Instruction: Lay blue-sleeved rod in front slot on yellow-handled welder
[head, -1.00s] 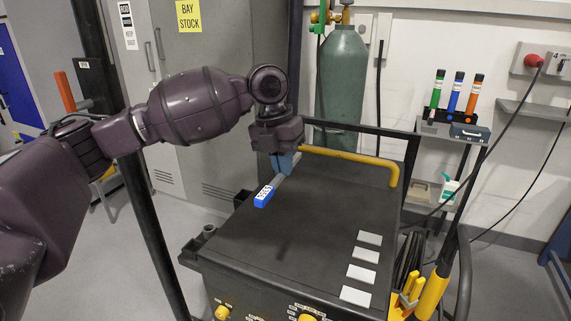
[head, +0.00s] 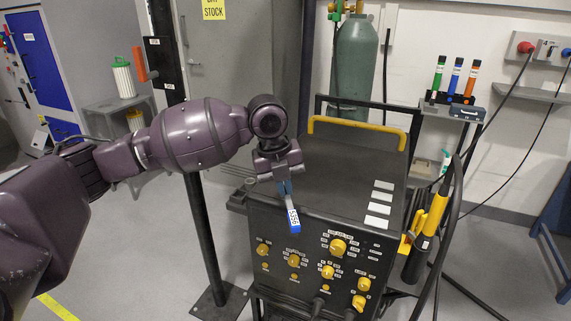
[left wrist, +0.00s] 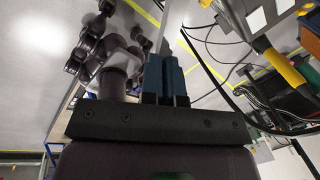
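My left gripper (head: 284,187) is shut on a grey rod that ends in a blue sleeve with a white label (head: 293,219). The rod hangs tilted, sleeve end down, in front of the upper front edge of the yellow-handled welder. The welder (head: 335,165) is a black box with a yellow bar handle (head: 357,133) along the back of its top. I cannot make out the front slot. In the left wrist view the blue fingers (left wrist: 165,80) are close together, and the rod is not clear between them. My right gripper is not in view.
White plates (head: 380,197) lie on the welder's right top. Yellow knobs (head: 338,246) cover its front panel. A yellow-and-black torch (head: 432,214) and cables hang on its right. Behind stand a green gas cylinder (head: 356,65) and a shelf with coloured tubes (head: 456,77).

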